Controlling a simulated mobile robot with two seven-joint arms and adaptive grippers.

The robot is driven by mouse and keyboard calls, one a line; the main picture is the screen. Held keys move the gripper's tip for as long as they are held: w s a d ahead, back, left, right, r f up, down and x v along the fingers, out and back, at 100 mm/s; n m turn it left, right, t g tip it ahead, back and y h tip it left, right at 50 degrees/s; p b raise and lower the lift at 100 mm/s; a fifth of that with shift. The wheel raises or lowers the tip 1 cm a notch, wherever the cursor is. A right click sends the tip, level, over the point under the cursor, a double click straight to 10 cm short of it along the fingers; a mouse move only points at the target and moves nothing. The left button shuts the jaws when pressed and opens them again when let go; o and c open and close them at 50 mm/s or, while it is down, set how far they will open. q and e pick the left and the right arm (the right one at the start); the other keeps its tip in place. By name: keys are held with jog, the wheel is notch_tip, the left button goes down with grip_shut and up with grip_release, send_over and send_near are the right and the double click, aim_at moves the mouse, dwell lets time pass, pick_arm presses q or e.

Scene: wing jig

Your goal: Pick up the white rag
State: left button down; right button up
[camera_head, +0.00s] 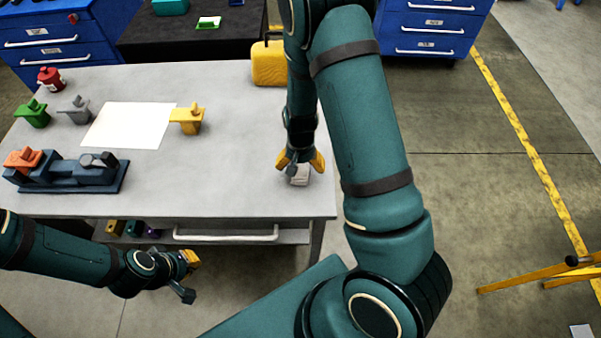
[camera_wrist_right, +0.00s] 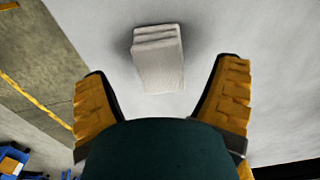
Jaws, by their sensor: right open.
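The white rag (camera_head: 299,175) is a small folded stack on the grey table (camera_head: 235,190), near its right front corner. In the right wrist view the rag (camera_wrist_right: 158,58) lies just beyond and between the two yellow fingers. My right gripper (camera_head: 300,165) points down over the rag with its fingers spread. The fingers are apart from the rag in the wrist view (camera_wrist_right: 162,100), and nothing is between them. In the head view the gripper hides part of the rag. My left gripper (camera_head: 188,275) is in front of the table, below its top, with its fingers apart and empty.
A yellow case (camera_head: 268,64) stands at the table's back right. A white sheet (camera_head: 128,125), a yellow part (camera_head: 187,118) and a dark blue jig (camera_head: 75,172) are further left. The table around the rag is clear. A drawer handle (camera_head: 226,237) runs below the front edge.

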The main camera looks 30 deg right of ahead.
aim_at(301, 170)
notch_tip(301, 170, down, 3)
jog(key=shift+w+f, duration=0.1)
jog(key=c, duration=1.3)
jog(key=shift+o, duration=0.2)
notch_tip(301, 170, up, 10)
jog(key=shift+r+p, duration=0.15)
jog(key=shift+p, duration=0.75)
